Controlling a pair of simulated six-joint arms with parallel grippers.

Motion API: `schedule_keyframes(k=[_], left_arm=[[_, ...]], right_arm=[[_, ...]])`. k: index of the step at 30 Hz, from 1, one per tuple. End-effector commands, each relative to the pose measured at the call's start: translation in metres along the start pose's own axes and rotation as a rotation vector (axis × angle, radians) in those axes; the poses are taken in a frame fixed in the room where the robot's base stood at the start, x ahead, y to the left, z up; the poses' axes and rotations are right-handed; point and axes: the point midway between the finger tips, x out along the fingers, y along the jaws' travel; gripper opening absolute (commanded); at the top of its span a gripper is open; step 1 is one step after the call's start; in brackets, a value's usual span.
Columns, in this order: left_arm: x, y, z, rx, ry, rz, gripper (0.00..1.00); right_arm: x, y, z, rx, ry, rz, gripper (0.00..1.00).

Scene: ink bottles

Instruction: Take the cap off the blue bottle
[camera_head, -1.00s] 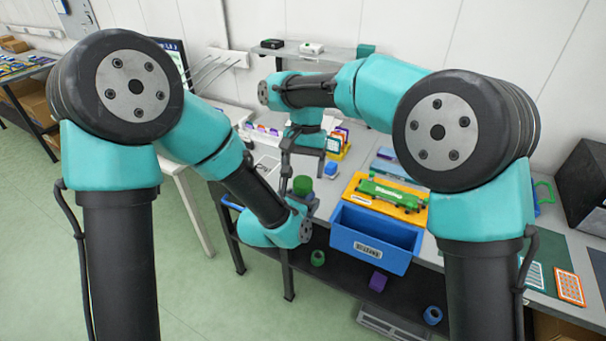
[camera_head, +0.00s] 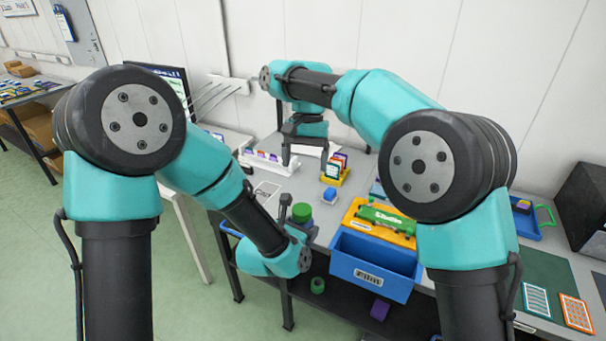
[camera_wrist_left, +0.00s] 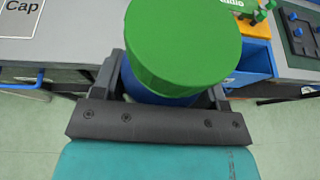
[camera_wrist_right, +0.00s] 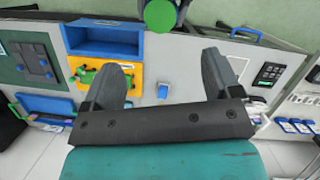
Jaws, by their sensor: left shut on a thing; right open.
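The blue bottle (camera_wrist_left: 151,96) stands between the fingers of my left gripper (camera_wrist_left: 163,82), which is shut on it. Its wide green cap (camera_wrist_left: 183,45) sits on top and hides most of the blue body. The cap also shows from above in the right wrist view (camera_wrist_right: 160,15), at the top edge. My left gripper (camera_head: 294,211) is low at the table's front edge in the head view. My right gripper (camera_head: 306,158) is above and behind it, open and empty. Its spread fingers (camera_wrist_right: 161,80) point toward the bench in its own view.
A blue bin (camera_head: 372,275) hangs at the bench's front edge, right of the bottle. A yellow tray with a green piece (camera_head: 380,218) lies behind it.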

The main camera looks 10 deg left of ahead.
Motion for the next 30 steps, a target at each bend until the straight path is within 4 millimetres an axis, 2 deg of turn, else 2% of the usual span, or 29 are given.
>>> schedule_keyframes(k=[11,16,20,30], left_arm=[[0.0,0.0,0.001,0.001,-0.003,0.0,0.0],[0.0,0.0,0.001,0.001,-0.003,0.0,0.0],[0.0,0.0,0.001,0.001,-0.003,0.0,0.0],[0.0,0.0,0.001,0.001,-0.003,0.0,0.0]], right_arm=[[0.0,0.0,-0.001,0.001,-0.001,0.002,0.84],[0.009,0.001,-0.001,0.002,-0.002,0.003,0.84],[0.023,0.001,-0.001,0.002,-0.003,0.004,0.84],[0.075,0.001,-0.001,0.002,-0.004,0.004,0.84]])
